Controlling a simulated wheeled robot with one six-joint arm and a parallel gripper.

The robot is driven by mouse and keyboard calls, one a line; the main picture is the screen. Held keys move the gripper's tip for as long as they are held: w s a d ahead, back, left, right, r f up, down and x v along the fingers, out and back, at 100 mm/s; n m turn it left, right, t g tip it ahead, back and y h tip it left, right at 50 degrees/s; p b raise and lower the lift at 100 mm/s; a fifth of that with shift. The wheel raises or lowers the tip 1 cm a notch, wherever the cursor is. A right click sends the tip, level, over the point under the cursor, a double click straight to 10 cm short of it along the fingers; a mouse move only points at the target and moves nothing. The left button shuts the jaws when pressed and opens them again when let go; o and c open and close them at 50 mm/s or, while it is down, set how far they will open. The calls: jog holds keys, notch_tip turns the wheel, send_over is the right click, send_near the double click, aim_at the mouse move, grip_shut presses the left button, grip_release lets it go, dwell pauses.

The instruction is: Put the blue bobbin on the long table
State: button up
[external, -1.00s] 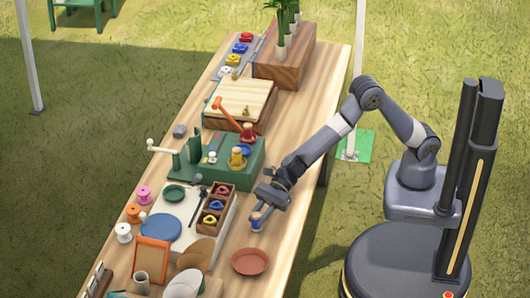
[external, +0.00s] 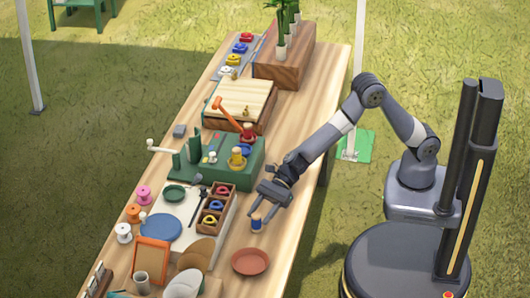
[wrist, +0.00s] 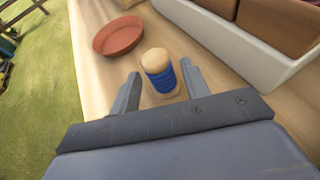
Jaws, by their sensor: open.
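The blue bobbin (external: 257,222) stands upright on the long table (external: 292,170), near its right edge. In the wrist view the bobbin (wrist: 159,72) shows a pale wooden top and blue thread, and it stands between and just beyond my fingertips. My gripper (external: 265,205) is open and empty, close above and behind the bobbin. In the wrist view my gripper (wrist: 161,85) shows its two fingers spread apart, one on each side of the bobbin, with no clear contact.
A terracotta saucer (external: 250,262) lies just in front of the bobbin. A wooden compartment box (external: 232,190) with coloured pieces on a white tray (external: 180,205) stands to the left. A green machine (external: 190,170) is farther back. The table strip right of the tray is mostly clear.

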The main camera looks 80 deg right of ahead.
jog(key=v, duration=1)
jog(key=shift+s+d+r, duration=0.1)
jog(key=shift+s+d, duration=0.1)
jog(key=shift+d, duration=0.15)
